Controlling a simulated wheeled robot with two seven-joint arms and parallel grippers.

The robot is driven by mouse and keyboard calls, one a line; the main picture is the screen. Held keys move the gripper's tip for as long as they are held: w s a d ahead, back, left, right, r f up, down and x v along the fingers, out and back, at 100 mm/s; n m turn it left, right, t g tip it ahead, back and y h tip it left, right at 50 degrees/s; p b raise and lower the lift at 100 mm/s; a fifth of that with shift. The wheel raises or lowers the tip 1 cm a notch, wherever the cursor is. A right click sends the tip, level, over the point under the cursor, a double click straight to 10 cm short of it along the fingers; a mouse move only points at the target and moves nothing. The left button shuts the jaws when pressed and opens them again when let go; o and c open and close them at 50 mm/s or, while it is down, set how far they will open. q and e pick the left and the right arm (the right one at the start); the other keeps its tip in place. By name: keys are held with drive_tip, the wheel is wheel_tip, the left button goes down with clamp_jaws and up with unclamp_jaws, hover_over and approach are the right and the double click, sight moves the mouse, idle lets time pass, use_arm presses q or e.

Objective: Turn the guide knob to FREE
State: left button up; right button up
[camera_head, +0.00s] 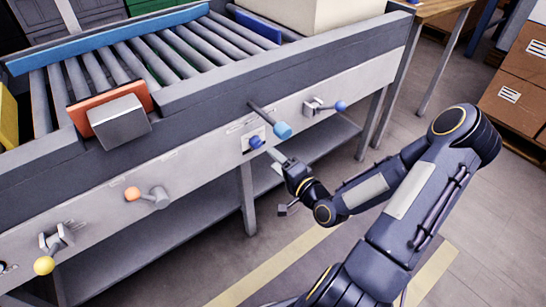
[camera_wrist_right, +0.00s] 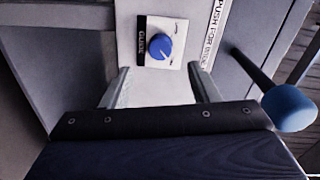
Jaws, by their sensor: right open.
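The guide knob (camera_head: 256,142) is a small round blue knob on a white plate on the conveyor's grey side panel. In the right wrist view the blue knob (camera_wrist_right: 159,47) sits top centre beside a dark label reading GUIDE. Its plate has small markings, too small to read. My right gripper (camera_head: 277,160) is in front of the panel, just below and right of the knob. In the right wrist view its two fingers (camera_wrist_right: 159,68) are spread apart with nothing between them, and the knob lies beyond their tips, apart from them. My left gripper is not in view.
A lever with a light blue grip (camera_head: 282,130) sticks out close right of the knob; its blue end (camera_wrist_right: 290,108) shows in the wrist view. Another lever with a blue ball (camera_head: 341,106) is farther right. An orange-tipped handle (camera_head: 133,194) and yellow-ball lever (camera_head: 44,265) are left.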

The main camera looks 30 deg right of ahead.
idle(0.4)
drive_tip(key=s+a+r+n+g+y, duration=0.1)
drive_tip(key=s+a+r+n+g, duration=0.3)
drive_tip(key=s, duration=0.3)
drive_tip(key=s+a+r+n+g+y, duration=0.1)
drive_tip(key=s+a+r+n+g, duration=0.3)
drive_tip(key=s, duration=0.3)
drive_tip(key=s+a+r+n+g, duration=0.3)
drive_tip(key=s+a+n+g, duration=0.15)
drive_tip(key=s, duration=0.25)
wheel_tip(320, 180, up, 27)
drive_tip(key=p, duration=2.8)
drive_tip(key=shift+d+n+t, duration=0.3)
drive_tip(key=shift+n+t, duration=0.05)
